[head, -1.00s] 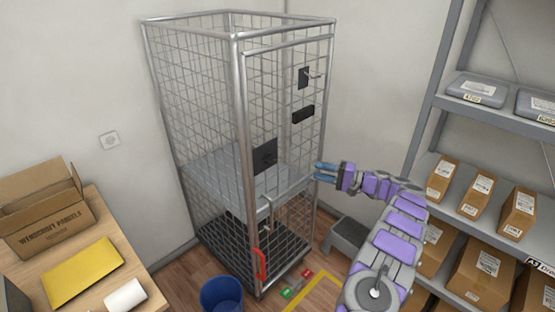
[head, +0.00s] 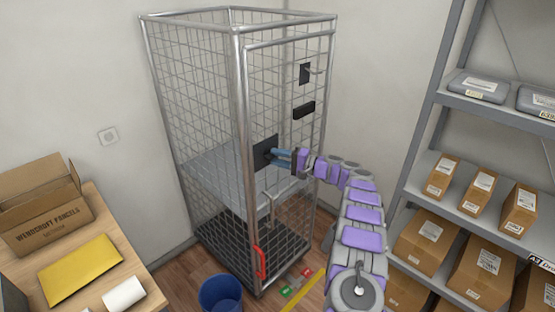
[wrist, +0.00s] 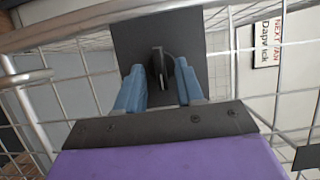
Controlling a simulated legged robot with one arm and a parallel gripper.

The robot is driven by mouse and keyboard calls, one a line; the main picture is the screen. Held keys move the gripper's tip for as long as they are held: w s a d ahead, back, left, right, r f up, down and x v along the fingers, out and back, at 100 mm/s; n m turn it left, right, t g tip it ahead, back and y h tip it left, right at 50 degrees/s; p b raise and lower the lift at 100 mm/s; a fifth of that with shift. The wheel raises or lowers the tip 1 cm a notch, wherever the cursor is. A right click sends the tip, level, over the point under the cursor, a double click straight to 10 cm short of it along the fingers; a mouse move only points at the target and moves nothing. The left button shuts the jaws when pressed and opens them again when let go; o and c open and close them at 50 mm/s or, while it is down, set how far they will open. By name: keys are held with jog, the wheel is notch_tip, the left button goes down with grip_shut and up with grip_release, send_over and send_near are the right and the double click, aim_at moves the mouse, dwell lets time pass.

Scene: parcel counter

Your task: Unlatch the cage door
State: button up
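The wire cage (head: 240,130) stands upright on its dark base, its door closed on the side near my arm. A dark latch plate (head: 264,149) sits at mid-height on the door; it also fills the top centre of the wrist view (wrist: 190,35). A small dark latch knob (wrist: 160,68) sticks out from the plate. My gripper (head: 275,156) is at the plate, its blue fingers pointing at it. In the wrist view my gripper (wrist: 160,82) is open, with one finger on each side of the knob. I cannot tell whether either finger touches it.
Higher on the door are a hooked fitting (head: 305,73) and a black block (head: 304,110). A red handle (head: 260,262) is low on the cage. A blue bin (head: 221,293) stands in front, a parcel table (head: 130,250) at left, and shelves (head: 480,120) with boxes at right.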

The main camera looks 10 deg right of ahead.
jog(key=shift+w+a, duration=0.15)
jog(key=shift+a, duration=0.05)
jog(key=shift+d, duration=0.1)
jog(key=shift+c, duration=0.6)
grip_shut()
jog(key=shift+f, duration=0.1)
